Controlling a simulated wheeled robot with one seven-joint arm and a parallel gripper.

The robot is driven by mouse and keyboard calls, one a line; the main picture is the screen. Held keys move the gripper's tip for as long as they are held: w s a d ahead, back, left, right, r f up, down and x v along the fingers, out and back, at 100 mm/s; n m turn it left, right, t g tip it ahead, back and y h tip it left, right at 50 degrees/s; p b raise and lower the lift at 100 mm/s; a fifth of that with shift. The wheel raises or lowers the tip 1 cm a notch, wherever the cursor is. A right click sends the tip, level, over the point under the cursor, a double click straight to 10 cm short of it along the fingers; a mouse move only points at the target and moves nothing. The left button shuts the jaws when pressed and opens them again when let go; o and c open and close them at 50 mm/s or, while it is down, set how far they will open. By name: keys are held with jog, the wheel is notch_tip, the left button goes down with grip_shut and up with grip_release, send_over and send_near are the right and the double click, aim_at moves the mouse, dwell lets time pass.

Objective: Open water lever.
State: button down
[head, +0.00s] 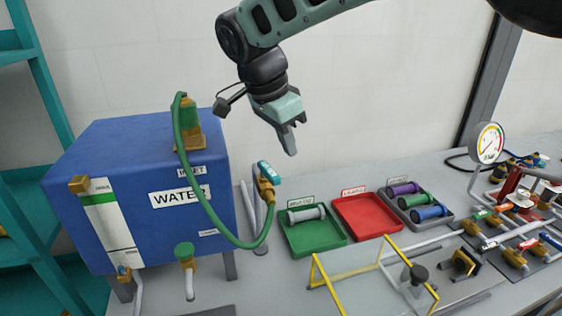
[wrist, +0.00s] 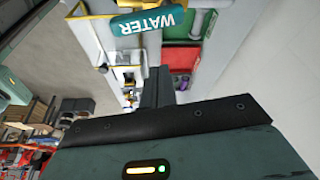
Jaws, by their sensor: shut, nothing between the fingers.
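The water lever (head: 267,170) is a teal handle on a brass valve, at the end of the green hose that runs from the blue WATER tank (head: 150,170). In the wrist view the teal lever (wrist: 147,21) lies across the top with the word WATER upside down, just beyond my fingers. My gripper (head: 291,152) is shut and empty, pointing down, above and a little right of the lever in the head view. It also shows in the wrist view (wrist: 157,75). No contact with the lever shows.
A green tray (head: 318,243), a red tray (head: 365,215) and a grey tray with colored cylinders (head: 443,222) lie right of the valve. A clear guard with a yellow frame (head: 318,270) stands in front. A gauge (head: 487,142) and pipework fill the right side.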

jog(key=w+v, duration=0.1)
jog(key=v, duration=0.5)
jog(key=shift+s+r+b, duration=0.35)
jog(key=shift+s+b, duration=0.05)
jog(key=s+d+f+n+y, duration=0.1)
jog(key=s+d+f+n, duration=0.4)
jog(key=s, duration=0.4)
jog(key=s+d+f+n+g+y, duration=0.1)
jog(key=s+d+f+n, duration=0.5)
jog(key=s+n, duration=0.1)
jog(key=s+d+f+n+g+y, duration=0.1)
jog(key=s+d+f+n, duration=0.5)
jog(key=s, duration=0.4)
jog(key=shift+s+d+f+n+y+b, duration=0.15)
jog(key=shift+s+f+n+y+b, duration=0.25)
jog(key=shift+n, duration=0.2)
